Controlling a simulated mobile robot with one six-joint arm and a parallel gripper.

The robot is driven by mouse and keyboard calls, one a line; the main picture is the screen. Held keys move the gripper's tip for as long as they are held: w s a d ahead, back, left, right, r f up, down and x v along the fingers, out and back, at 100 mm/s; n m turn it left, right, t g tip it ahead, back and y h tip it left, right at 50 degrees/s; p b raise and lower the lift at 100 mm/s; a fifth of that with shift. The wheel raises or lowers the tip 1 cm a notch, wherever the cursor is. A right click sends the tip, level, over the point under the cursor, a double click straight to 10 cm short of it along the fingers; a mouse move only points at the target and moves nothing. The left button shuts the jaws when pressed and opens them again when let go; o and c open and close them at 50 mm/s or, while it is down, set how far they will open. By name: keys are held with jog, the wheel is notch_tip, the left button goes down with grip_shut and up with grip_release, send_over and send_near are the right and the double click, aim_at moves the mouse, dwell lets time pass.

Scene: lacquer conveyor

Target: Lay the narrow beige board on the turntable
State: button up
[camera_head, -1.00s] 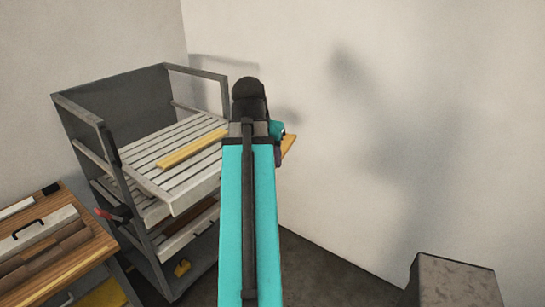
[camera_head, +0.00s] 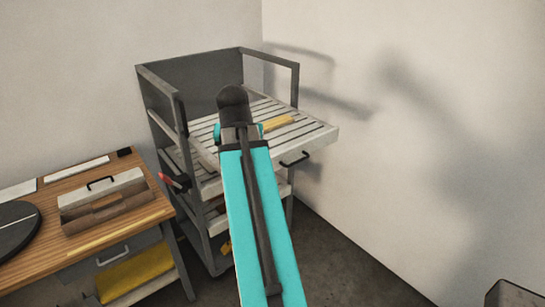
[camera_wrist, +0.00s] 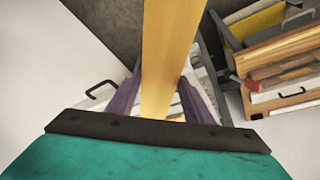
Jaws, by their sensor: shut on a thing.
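My gripper (camera_wrist: 160,82) is shut on a long narrow beige-yellow board (camera_wrist: 168,45), with one purple finger on each side of it. The board runs up past the top edge of the wrist view, so its far end is out of sight. In the head view my arm hides the jaws and the held board, above the slatted shelf of the grey rack. The turntable, a dark round disc (camera_head: 14,230), lies on the wooden bench at the left edge, partly cut off. Its visible top is bare.
Another yellowish board (camera_head: 280,123) lies on the slatted shelf (camera_head: 318,134) of the grey rack. A red-handled item (camera_head: 174,181) sticks out beside the rack. Walls stand behind and right.

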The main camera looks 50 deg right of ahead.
jog(key=w+a+f+n+t+y+b, duration=0.1)
jog(key=w+a+f+n, duration=0.2)
jog(key=w+a, duration=0.4)
jog(key=w+a+f+n+b, duration=0.2)
jog(key=w+a, duration=0.4)
jog(key=a, duration=0.4)
jog(key=w+a+f+n+y+b, duration=0.1)
jog(key=w+a+f+n, duration=0.1)
jog(key=a, duration=0.9)
jog(key=w+a+f+n+t+y+b, duration=0.1)
jog(key=w+a+f+n+b, duration=0.1)
jog(key=a, duration=0.9)
jog(key=shift+w+a+f+n+y, duration=0.15)
jog(key=shift+w+f+n+y, duration=0.15)
jog(key=shift+w+f+n, duration=0.55)
jog(key=shift+s+f, duration=0.1)
jog(key=shift+s, duration=0.05)
